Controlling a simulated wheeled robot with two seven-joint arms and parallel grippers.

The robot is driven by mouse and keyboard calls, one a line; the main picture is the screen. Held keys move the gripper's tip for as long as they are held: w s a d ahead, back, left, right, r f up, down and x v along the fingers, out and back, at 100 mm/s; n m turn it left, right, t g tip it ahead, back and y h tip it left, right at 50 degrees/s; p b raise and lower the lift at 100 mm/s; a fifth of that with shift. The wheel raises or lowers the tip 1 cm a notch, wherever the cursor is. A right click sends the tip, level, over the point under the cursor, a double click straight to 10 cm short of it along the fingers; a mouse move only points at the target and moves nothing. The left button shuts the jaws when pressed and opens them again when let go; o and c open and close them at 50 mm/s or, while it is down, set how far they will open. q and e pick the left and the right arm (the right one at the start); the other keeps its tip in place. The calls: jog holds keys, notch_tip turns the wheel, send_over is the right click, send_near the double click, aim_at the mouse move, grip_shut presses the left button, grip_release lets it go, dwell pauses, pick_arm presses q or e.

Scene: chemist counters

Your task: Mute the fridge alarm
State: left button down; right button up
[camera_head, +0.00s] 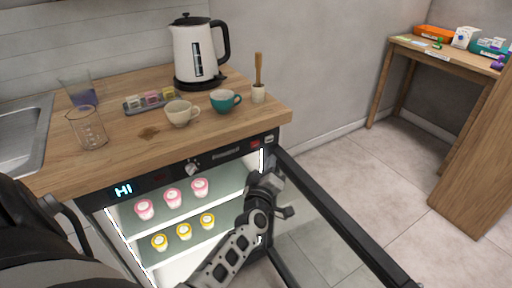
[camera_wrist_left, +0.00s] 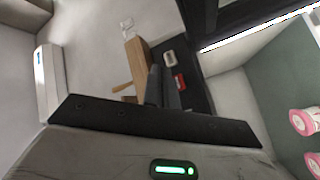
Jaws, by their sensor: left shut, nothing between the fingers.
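The under-counter fridge has a dark front panel with a lit "HI" display (camera_head: 123,190) at the left end. A round knob (camera_head: 192,168) sits further right. At the panel's right end are a small red button (camera_head: 255,143) and a pale button (camera_head: 269,139). In the left wrist view, the red button (camera_wrist_left: 180,82) and pale button (camera_wrist_left: 171,58) show just right of the fingertips. My left gripper (camera_head: 271,177) is shut and empty, in front of and below the panel's right end. Its fingers (camera_wrist_left: 160,72) point toward the panel; contact cannot be told. My right gripper is out of view.
The fridge door (camera_head: 345,222) stands open on the right, beside my left arm. Pink-lidded cups (camera_head: 172,197) and yellow-lidded cups (camera_head: 184,231) stand on lit shelves. On the wooden counter (camera_head: 225,125) are a kettle (camera_head: 195,55), a cream mug (camera_head: 181,113) and a teal mug (camera_head: 224,101).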

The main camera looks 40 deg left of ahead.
aim_at(255, 144)
pick_arm(q)
jog(key=a, duration=0.1)
jog(key=w+a+b, duration=0.1)
jog(key=a, duration=0.1)
jog(key=w+a, duration=0.1)
jog(key=a, duration=0.1)
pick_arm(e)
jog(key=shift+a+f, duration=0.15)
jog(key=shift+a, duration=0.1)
pick_arm(q)
jog(key=shift+d, duration=0.1)
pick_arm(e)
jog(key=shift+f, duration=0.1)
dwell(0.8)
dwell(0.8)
pick_arm(q)
jog(key=shift+w+a+b, duration=0.15)
jog(key=shift+a+b, duration=0.15)
jog(key=shift+a, duration=0.15)
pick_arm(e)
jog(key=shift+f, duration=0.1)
